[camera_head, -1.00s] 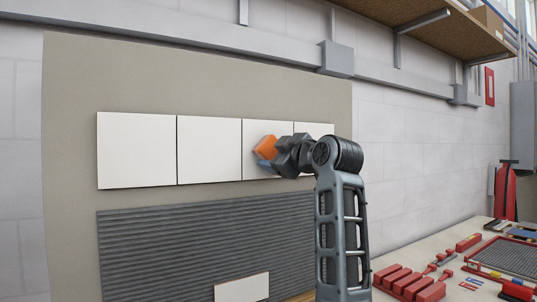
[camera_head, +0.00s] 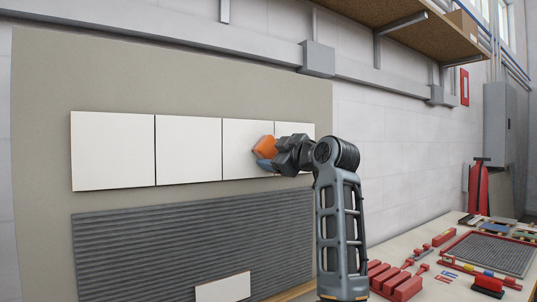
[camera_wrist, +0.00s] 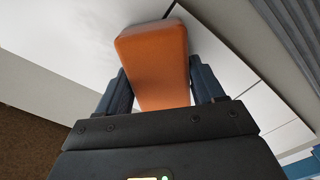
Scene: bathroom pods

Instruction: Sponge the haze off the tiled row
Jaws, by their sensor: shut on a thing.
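A row of white tiles (camera_head: 112,150) runs along the beige board on the wall, with thin dark joints between them. My gripper (camera_head: 265,155) is shut on an orange sponge (camera_head: 263,146) at the right part of the third tile from the left. In the wrist view the blue fingers (camera_wrist: 163,88) clasp the sponge (camera_wrist: 152,50) from both sides. Its far end is at the white tile face, beside a dark joint; I cannot tell whether it touches. My gripper and arm partly hide the rightmost tile (camera_head: 308,131). No haze can be made out on the tiles.
A grey ribbed panel (camera_head: 190,245) lies below the row, with a loose white tile (camera_head: 222,288) at its foot. A bench at right holds red blocks (camera_head: 395,280) and a grey mesh tray (camera_head: 490,252). A wooden shelf (camera_head: 400,22) juts out above right.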

